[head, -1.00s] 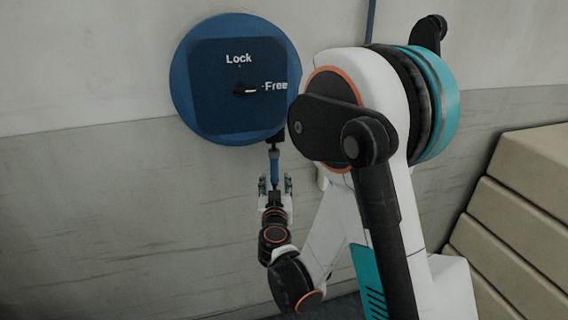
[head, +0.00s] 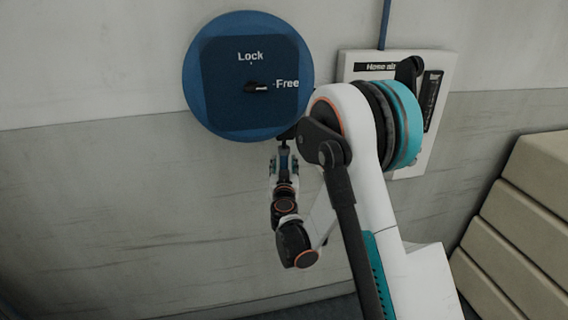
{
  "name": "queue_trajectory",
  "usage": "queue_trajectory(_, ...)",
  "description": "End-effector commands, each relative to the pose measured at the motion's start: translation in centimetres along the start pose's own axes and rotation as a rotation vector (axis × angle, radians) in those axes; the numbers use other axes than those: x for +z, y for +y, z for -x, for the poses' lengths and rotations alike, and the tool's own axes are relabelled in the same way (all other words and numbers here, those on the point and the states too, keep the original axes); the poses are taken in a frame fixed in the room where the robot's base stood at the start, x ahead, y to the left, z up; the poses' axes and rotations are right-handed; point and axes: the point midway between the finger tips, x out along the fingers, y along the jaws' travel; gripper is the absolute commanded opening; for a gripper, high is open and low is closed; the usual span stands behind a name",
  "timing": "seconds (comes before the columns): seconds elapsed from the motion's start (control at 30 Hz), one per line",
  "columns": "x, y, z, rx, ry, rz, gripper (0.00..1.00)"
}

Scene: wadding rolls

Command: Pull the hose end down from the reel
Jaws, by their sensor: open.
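The blue hose reel (head: 200,95) is a round disc on the wall with a square front plate marked Lock and Free. Its small black knob (head: 257,87) points right toward Free. The blue hose end (head: 284,158) hangs from a black outlet (head: 286,136) at the reel's lower right edge. My gripper (head: 285,160) is open, just under the outlet, with its fingers on either side of the hose end. Whether the fingers touch it is too small to tell.
A white panel labelled Hose air (head: 425,165) is on the wall behind my arm, partly hidden. A blue pipe (head: 385,22) runs up the wall above it. Stacked beige rolls or blocks (head: 520,210) stand at right. The wall below and left of the reel is clear.

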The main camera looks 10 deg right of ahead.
Motion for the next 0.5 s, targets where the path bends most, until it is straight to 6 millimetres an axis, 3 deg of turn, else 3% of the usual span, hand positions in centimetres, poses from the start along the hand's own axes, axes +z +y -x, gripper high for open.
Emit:
queue_trajectory(0.2,0.1,0.0,-2.2,0.001,0.000,0.000,0.43)
queue_trajectory(0.5,0.0,0.0,-2.6,0.000,0.000,0.000,0.43)
